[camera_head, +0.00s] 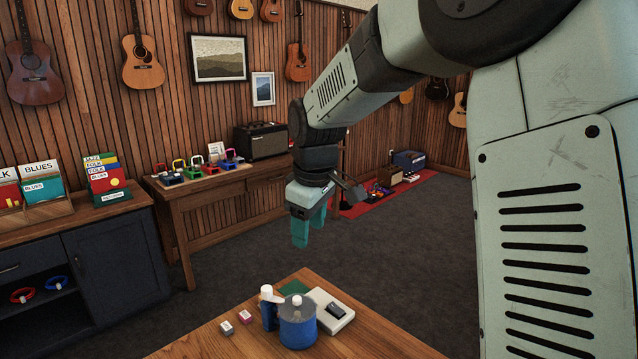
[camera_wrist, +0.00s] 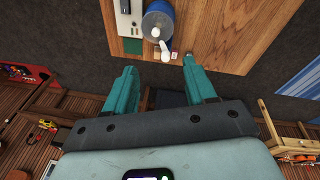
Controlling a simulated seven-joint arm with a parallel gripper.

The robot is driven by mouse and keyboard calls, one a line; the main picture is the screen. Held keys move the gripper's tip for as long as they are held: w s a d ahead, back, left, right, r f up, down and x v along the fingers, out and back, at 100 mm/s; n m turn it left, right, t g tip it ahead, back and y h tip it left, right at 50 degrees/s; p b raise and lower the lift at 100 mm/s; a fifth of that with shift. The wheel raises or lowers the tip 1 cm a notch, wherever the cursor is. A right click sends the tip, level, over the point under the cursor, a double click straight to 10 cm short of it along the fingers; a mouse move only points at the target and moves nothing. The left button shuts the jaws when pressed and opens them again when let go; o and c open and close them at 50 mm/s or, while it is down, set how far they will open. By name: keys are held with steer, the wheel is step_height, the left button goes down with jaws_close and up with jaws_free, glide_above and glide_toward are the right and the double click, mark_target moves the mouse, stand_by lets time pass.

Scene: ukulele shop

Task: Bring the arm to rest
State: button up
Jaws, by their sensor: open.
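My gripper (camera_head: 308,228) hangs in the air above and behind the small wooden table, fingers pointing down. In the wrist view its two teal fingers (camera_wrist: 160,82) are spread apart with nothing between them. My arm reaches in from the right of the head view and bends down to the gripper. The gripper touches nothing that I can see.
The wooden table (camera_head: 390,343) holds a blue canister (camera_head: 297,328), a white-topped blue bottle (camera_head: 268,312), a pale box with a dark pad (camera_head: 334,309), a green mat (camera_head: 294,287) and two small boxes (camera_head: 235,323). A workbench (camera_head: 222,182) stands behind.

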steer(key=s+d+r+m+t+h, duration=0.1)
steer(key=s+d+r+m, duration=0.25)
steer(key=s, duration=0.35)
steer(key=s+d+r+m+t+h, duration=0.1)
steer(key=s+d+r+m, duration=0.1)
steer(key=s+d+r, duration=0.3)
steer(key=s+d+m, duration=0.2)
steer(key=s+m, duration=0.1)
steer(key=s, duration=0.5)
steer(key=s+d+m+t+y, duration=0.1)
steer(key=s+d+m, duration=0.2)
steer(key=s, duration=0.5)
steer(key=shift+s, duration=0.25)
steer(key=shift+m, duration=0.25)
